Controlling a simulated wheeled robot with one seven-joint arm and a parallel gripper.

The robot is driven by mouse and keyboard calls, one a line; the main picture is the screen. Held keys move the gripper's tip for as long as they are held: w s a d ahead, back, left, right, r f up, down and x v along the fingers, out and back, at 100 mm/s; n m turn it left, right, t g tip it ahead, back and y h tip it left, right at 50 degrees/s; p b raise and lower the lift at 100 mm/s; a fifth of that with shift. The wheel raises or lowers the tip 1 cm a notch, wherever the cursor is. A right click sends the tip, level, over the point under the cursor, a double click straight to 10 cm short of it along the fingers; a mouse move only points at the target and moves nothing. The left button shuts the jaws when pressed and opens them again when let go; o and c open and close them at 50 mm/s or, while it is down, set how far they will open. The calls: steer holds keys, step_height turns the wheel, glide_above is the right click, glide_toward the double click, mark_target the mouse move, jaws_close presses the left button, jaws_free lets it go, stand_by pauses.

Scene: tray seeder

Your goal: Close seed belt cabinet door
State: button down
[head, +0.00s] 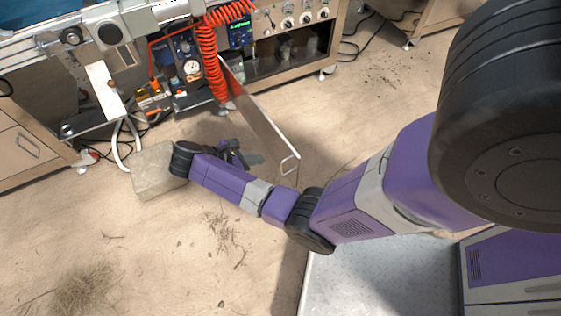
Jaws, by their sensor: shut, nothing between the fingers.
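The seed belt cabinet door (262,125) stands swung open, seen nearly edge-on, reaching from the machine toward me. Its pale handle (289,164) is at the near end. The cabinet (290,58) shows a dark open inside with a few small items, to the right of the hinge side. My gripper (250,158) is shut and empty, just left of the door near its handle end. It is dark, small and partly behind my purple arm. I cannot tell whether it touches the door.
A red coiled hose (209,60) hangs by the door's hinge side. A pale block (154,170) lies on the floor near my wrist. A drawer cabinet (25,150) stands at left. Black cables (372,38) lie at upper right. The floor right of the door is open.

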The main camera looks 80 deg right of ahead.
steer(key=b, duration=0.3)
glide_toward(294, 155)
steer(key=shift+x, duration=3.05)
steer(key=shift+w+d+f, duration=0.1)
